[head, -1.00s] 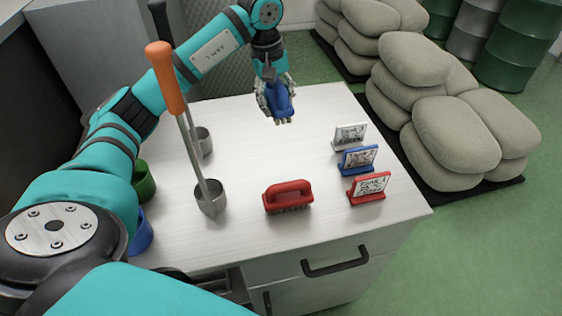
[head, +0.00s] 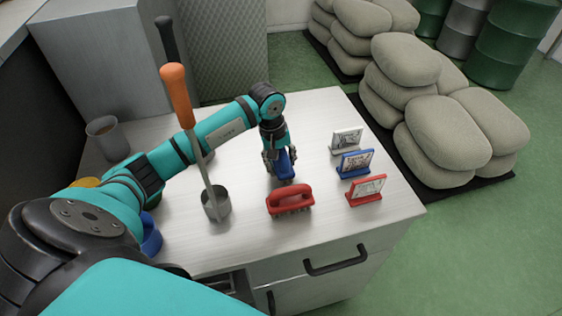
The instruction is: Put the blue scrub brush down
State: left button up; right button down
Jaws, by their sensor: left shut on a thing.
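The blue scrub brush (head: 285,163) is in my left gripper (head: 279,158), which points down and is shut on it. The brush is low over the metal table (head: 330,215), just behind the red scrub brush (head: 290,200). I cannot tell whether its bristles touch the table top, because the gripper and the red brush are close around it. A blue sign (head: 355,163) stands to the right of it, between a white sign (head: 346,141) and a red sign (head: 366,190). My right gripper does not show.
A metal holder (head: 216,204) with an orange-handled tool (head: 178,95) stands left of the brushes. A blue container (head: 151,236) and a grey cup (head: 107,138) are further left. Filled sacks (head: 445,130) lie on the floor right of the table. Bare table lies between the brushes and signs.

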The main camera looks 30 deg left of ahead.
pick_arm(q)
jog(key=shift+f, duration=0.8)
jog(key=o, duration=1)
jog(key=shift+o, duration=0.2)
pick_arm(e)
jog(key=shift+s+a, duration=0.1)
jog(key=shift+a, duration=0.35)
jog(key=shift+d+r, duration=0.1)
